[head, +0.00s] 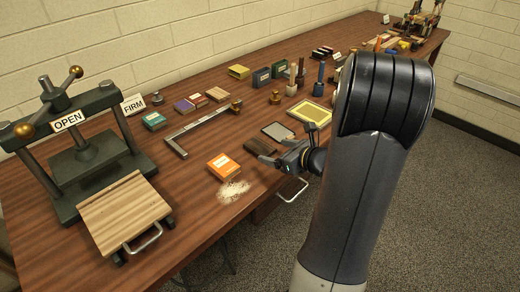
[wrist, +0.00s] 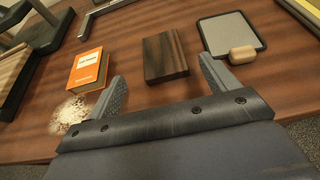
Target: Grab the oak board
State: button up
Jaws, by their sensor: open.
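A dark brown, streaked wooden board (head: 260,146) lies flat near the front edge of the table. It also shows in the wrist view (wrist: 165,57). It is the only loose board near my gripper; I cannot tell from its dark colour whether it is oak. My gripper (head: 277,156) is open and empty, on the near side of the board. In the wrist view, the fingers (wrist: 160,75) point toward the board, one to its left and one to its right, with the board apart from both.
An orange box (head: 223,166) and a pale powder spill (head: 233,191) lie left of the board. A grey pad (wrist: 228,33) bearing a tan block (wrist: 242,55) lies to its right. A metal square (head: 200,130) lies behind. A press with a light wooden bed (head: 125,212) stands left.

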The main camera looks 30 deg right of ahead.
aim_at(261, 147)
jog(key=shift+d+x, duration=0.2)
jog(key=shift+x, duration=2.85)
jog(key=shift+c, duration=0.3)
